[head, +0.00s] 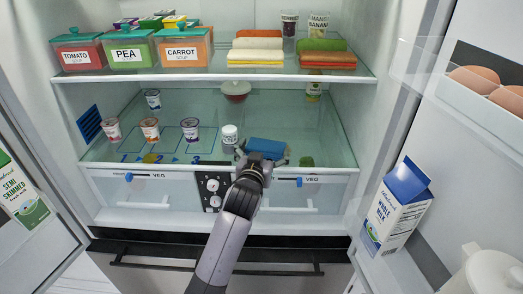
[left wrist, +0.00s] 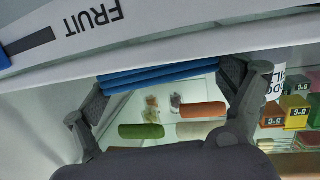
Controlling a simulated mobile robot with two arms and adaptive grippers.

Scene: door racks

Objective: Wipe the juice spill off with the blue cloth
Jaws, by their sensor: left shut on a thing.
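The blue cloth (head: 267,145) is at the front of the lower glass shelf, right of centre. My left gripper (head: 262,158) is shut on it, reaching in from below. In the left wrist view the folded cloth (left wrist: 160,77) spans between the two fingers of the gripper (left wrist: 165,85). A small green patch (head: 306,161) lies on the shelf just right of the cloth, near the front edge. It may be the juice spill; it is too small to be sure. Any shelf under the cloth is hidden. My right gripper is not in view.
A white pot (head: 229,134) stands close left of the cloth. Several yogurt cups (head: 150,129) stand further left on the shelf (head: 290,115). A milk carton (head: 397,205) stands in the right door. The shelf's right side is mostly clear.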

